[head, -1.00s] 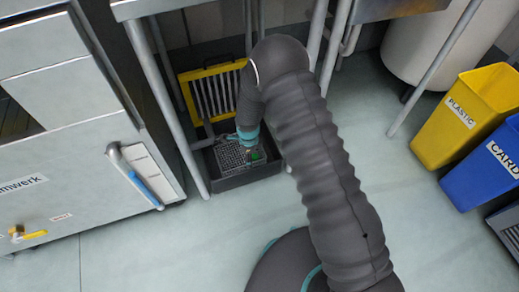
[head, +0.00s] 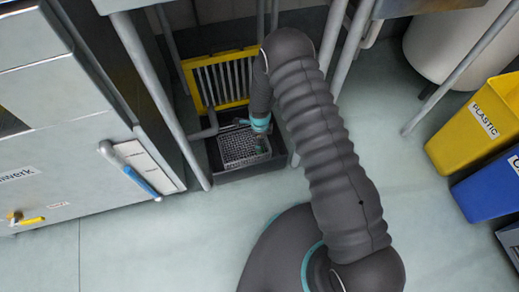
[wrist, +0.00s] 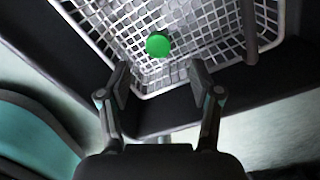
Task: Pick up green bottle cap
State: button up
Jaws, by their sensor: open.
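The green bottle cap (wrist: 158,45) is a small round bright green disc in the wrist view. It lies in a white wire basket (wrist: 205,58), near the basket's front edge. My gripper (wrist: 160,82) is open and empty, its two fingers spread apart on either side just short of the cap. In the head view my gripper (head: 263,146) is down over the basket (head: 240,147) inside a dark tray (head: 235,174). The cap is not clearly visible in the head view.
A yellow-framed grate (head: 220,77) stands behind the tray. Metal table legs (head: 160,100) rise close beside it. A grey cabinet (head: 75,150) is on the left. Yellow (head: 470,130) and blue (head: 485,188) bins stand on the right. The floor in front is clear.

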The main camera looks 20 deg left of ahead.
jog(key=shift+s+a+f, duration=0.1)
jog(key=shift+s+f, duration=0.05)
jog(key=shift+f, duration=2.8)
jog(key=c, duration=0.8)
